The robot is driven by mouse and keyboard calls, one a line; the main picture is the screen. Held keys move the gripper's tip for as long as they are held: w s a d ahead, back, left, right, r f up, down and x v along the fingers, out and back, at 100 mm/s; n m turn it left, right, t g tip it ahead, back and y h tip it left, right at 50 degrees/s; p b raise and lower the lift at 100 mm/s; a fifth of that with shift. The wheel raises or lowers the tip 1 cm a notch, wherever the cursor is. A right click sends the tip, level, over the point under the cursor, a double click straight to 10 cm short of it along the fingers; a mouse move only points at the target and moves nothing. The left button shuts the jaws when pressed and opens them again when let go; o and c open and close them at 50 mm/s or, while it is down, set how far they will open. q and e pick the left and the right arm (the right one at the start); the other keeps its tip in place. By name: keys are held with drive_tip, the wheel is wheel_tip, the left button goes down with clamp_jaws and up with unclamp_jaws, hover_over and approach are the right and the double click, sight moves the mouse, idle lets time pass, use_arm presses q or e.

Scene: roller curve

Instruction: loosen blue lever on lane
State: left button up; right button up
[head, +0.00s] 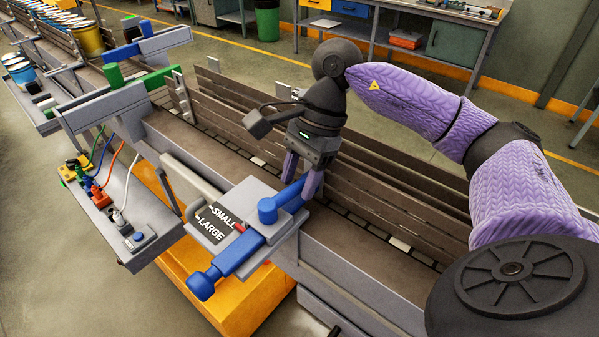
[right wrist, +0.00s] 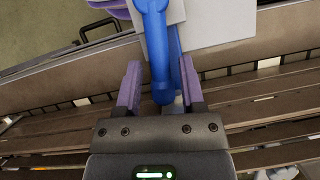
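The blue lever (head: 267,211) sits on a grey plate beside the lane, its rounded end standing above a long blue bar (head: 238,251) that crosses the plate. The lever also shows in the right wrist view (right wrist: 160,70), reaching down between my fingers. My right gripper (head: 302,182) is over the lane's near wall at the bar's far end. Its purple fingers are open, one on each side of the lever in the right wrist view (right wrist: 160,85), with a visible gap on the left. Contact on the right is unclear. My left gripper is not in view.
A "SMALL / LARGE" label plate (head: 216,226) with a red pointer lies beside the bar. The slatted lane (head: 390,235) runs past my gripper. Green (head: 148,79) and blue (head: 150,45) levers stand farther up. A cabled control shelf (head: 120,205) is at left.

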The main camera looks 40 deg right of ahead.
drive_tip(key=shift+o, duration=0.6)
drive_tip(key=shift+r, duration=0.1)
drive_tip(key=p+v, duration=0.1)
drive_tip(key=v, duration=0.8)
drive_tip(key=shift+d+r, duration=0.25)
drive_tip(key=shift+r, duration=0.05)
